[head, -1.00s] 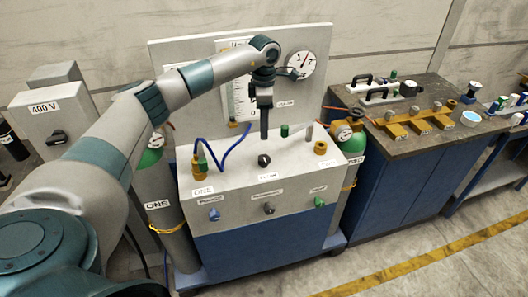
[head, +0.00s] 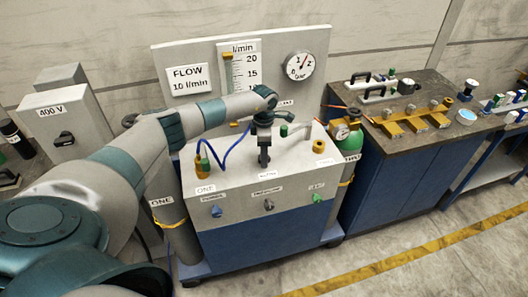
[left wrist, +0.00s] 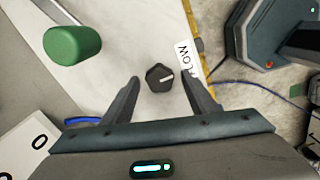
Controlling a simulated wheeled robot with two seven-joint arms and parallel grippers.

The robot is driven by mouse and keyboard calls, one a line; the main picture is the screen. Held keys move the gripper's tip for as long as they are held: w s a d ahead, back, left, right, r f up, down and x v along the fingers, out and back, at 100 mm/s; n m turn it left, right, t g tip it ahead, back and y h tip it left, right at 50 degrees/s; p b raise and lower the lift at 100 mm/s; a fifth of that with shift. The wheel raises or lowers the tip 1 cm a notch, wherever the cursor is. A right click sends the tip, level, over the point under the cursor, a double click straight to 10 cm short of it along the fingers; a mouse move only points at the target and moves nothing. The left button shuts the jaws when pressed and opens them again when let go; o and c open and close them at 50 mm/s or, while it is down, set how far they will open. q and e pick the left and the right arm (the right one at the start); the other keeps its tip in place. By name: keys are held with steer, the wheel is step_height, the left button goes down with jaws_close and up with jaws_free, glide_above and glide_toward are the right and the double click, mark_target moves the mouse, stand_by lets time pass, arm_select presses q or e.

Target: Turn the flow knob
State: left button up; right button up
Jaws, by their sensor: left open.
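The flow knob (left wrist: 160,78) is a small black knob with a white pointer line. A sign (head: 189,79) reads "FLOW 10 l/min" beside an l/min scale (head: 240,75). My right gripper is not in view.
A green-capped part (left wrist: 74,44) stands near my left gripper. A blue hose (head: 238,148) and brass fittings (head: 319,146) are on the cabinet top. Three more knobs line its front edge. A dark bench (head: 420,130) with fittings stands to the right.

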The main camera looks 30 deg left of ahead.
arm_select(q)
steer(key=shift+c, duration=0.7)
steer(key=c, duration=0.9)
